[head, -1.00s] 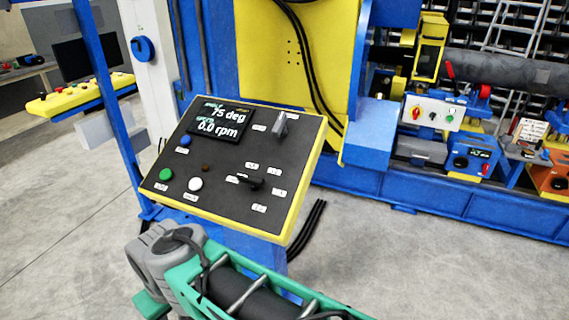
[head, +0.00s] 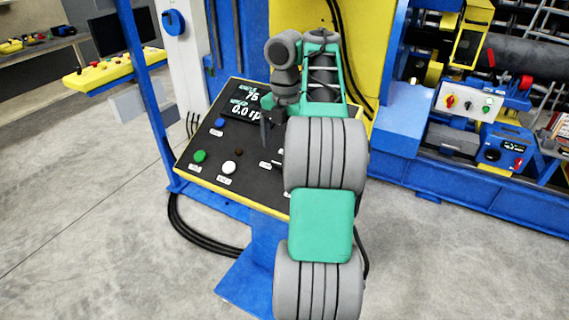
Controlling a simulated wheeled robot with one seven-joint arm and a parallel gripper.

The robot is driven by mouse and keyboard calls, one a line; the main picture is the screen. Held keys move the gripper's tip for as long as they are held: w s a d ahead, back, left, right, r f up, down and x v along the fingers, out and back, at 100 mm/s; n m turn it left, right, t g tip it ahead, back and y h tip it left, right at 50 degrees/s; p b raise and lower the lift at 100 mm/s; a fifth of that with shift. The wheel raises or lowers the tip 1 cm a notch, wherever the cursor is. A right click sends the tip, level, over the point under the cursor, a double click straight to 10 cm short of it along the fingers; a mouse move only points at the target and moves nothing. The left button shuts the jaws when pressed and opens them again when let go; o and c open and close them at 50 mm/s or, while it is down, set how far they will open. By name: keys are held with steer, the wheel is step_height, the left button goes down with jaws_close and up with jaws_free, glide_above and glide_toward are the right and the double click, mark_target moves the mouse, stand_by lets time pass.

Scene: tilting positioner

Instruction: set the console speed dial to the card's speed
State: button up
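The console (head: 195,168) has a sloped black panel with a yellow edge, in the middle of the head view. Its display (head: 246,102) reads 75 and 0.0 rp, with the right part hidden by my arm. The speed dial, the lower black knob on the panel, is almost wholly hidden behind my arm; only a small dark part and a white label (head: 265,163) show near there. My gripper (head: 265,134) points down over the panel, just below the display. Its fingers are small and dark, and I cannot tell their opening or any contact. I make out no speed card.
Green (head: 200,156) and white (head: 229,167) buttons sit at the panel's lower left, with a blue button (head: 220,123) above. A blue post (head: 146,95) stands to the left. A blue machine frame (head: 455,196) lies to the right. Open floor is at left.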

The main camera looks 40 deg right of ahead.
step_height(320, 180, down, 7)
steer(key=b, duration=0.5)
steer(key=shift+r, duration=0.1)
steer(key=shift+a, duration=0.1)
steer(key=c, duration=1.4)
